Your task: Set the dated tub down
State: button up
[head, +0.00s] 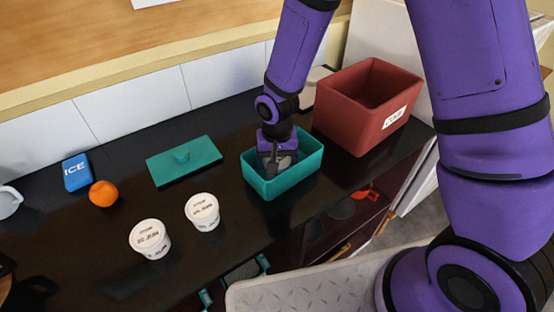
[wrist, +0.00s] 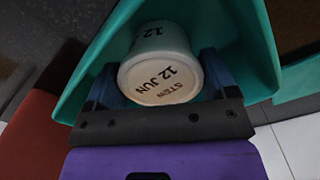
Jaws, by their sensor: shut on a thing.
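A white tub (wrist: 160,80) marked "STEW 12 JUN" sits between the two fingers of my gripper (wrist: 159,76) in the wrist view. My gripper (head: 275,158) is shut on it, reaching down inside the teal open box (head: 287,185) in the head view. The box's teal wall (wrist: 100,60) surrounds the tub in the wrist view. I cannot tell whether the tub touches the box floor. Two more white tubs with dated lids, a nearer one (head: 150,239) and a farther one (head: 202,212), stand on the black counter left of the box.
An orange (head: 103,193) and a blue ice pack (head: 77,172) lie farther left. The counter's front edge runs near the box.

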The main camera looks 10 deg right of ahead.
aim_at(277, 159)
jog(key=o, duration=1)
jog(key=shift+f, duration=0.1)
jog(key=shift+c, duration=0.2)
notch_tip(277, 159, up, 11)
jog(key=s+d+r+t, duration=0.1)
jog(key=s+d+r, duration=0.2)
jog(key=d+r, duration=0.4)
jog(key=s+d+r+t, duration=0.2)
jog(key=s+d+r, duration=0.15)
jog(key=r, duration=0.65)
jog(key=s+d+r+t, duration=0.1)
jog(key=s+d+r, duration=0.2)
jog(key=s, duration=0.3)
jog(key=s+d+r+n+t, duration=0.1)
jog(key=s+d+r, duration=0.3)
jog(key=s+d, duration=0.2)
jog(key=shift+s+r, duration=0.2)
jog(key=shift+s, duration=0.35)
